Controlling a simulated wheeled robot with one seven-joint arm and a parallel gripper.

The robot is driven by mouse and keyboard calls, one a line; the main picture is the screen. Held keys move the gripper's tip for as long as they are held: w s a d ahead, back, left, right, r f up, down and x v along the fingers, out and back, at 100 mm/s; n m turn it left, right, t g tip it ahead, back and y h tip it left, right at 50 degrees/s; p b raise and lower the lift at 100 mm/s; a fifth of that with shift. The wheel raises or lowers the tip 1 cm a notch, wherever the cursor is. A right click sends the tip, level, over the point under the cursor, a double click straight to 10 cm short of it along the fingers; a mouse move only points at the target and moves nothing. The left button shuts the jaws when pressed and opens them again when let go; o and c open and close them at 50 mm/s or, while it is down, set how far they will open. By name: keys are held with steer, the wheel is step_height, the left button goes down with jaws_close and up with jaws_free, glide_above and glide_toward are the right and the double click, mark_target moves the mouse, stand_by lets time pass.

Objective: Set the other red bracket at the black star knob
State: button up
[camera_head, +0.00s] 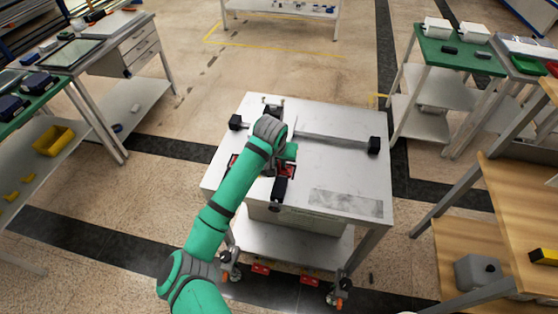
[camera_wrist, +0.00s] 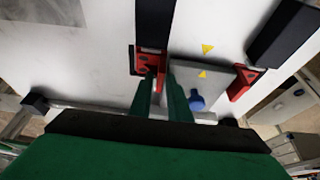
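One red bracket (camera_wrist: 147,63) lies against the end of a black bar on the white tabletop, in the wrist view. My gripper (camera_wrist: 161,80) points down at it, its two green fingers close together with a red part of the bracket between their tips. A second red bracket (camera_wrist: 243,82) sits to the right by another black bar, apart from my gripper; it shows in the head view (camera_head: 233,160) left of my arm. A blue knob (camera_wrist: 196,100) stands between the brackets. A small dark knob (camera_head: 275,209) shows at the table's front edge; its star shape cannot be made out.
The white table (camera_head: 340,185) holds a long grey bar with a black end block (camera_head: 374,145) and another black block (camera_head: 235,122). Its right side is mostly clear. A green-topped bench (camera_head: 460,60) and a wooden bench (camera_head: 520,190) stand to the right.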

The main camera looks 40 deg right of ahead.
steer(key=shift+o, duration=0.7)
steer(key=shift+r, duration=0.2)
steer(key=v, duration=1.2)
steer(key=shift+d, duration=0.1)
